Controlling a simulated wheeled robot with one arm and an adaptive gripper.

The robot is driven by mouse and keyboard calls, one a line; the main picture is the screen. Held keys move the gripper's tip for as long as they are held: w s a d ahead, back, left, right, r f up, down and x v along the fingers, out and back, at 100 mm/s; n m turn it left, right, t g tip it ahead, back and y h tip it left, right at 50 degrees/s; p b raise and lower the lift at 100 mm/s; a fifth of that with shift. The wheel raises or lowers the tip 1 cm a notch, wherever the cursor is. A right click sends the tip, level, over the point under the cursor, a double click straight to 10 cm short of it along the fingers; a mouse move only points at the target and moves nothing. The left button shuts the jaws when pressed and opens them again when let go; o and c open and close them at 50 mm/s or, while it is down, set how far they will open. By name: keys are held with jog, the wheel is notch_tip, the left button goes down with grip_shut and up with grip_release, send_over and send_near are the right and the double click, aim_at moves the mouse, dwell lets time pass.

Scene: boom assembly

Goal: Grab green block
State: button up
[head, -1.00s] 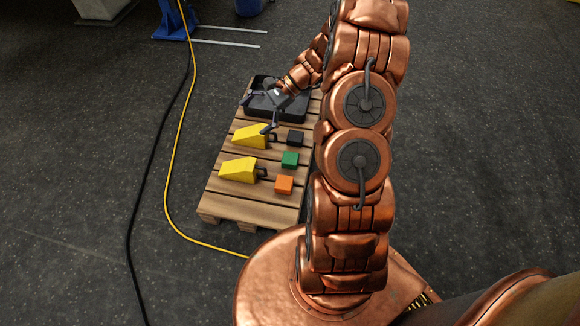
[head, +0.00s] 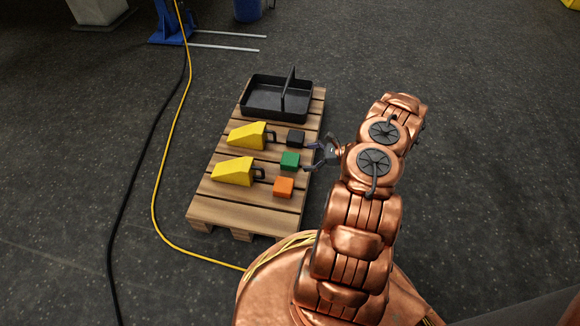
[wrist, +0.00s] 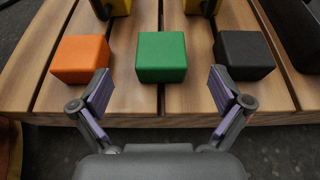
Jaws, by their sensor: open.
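The green block (head: 290,161) sits on the wooden pallet, between the black block (head: 296,138) and the orange block (head: 284,187). In the wrist view the green block (wrist: 162,57) is centred ahead of my gripper (wrist: 162,95), with the orange block (wrist: 81,59) on the left and the black block (wrist: 243,55) on the right. My gripper is open and empty. Its fingers point at the green block, with a small gap in front of it. In the head view my gripper (head: 314,158) is at the pallet's right edge, just right of the green block.
Two yellow wedge-shaped pieces with dark handles, one upper (head: 247,136) and one lower (head: 233,171), lie left of the blocks. A black divided tray (head: 262,112) stands at the pallet's far end. The wooden pallet (head: 240,213) has bare slats at its near end.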

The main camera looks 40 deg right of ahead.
aim_at(293, 160)
jog(key=shift+s+d+f, duration=0.1)
jog(key=shift+d+f, duration=0.05)
jog(key=shift+f, duration=0.55)
jog(key=b+x, duration=0.3)
jog(key=x, duration=0.3)
jog(key=shift+b, duration=0.35)
jog(key=shift+w+a+f, duration=0.1)
jog(key=shift+w+a, duration=0.4)
jog(key=shift+w, duration=0.1)
jog(key=c, duration=1.4)
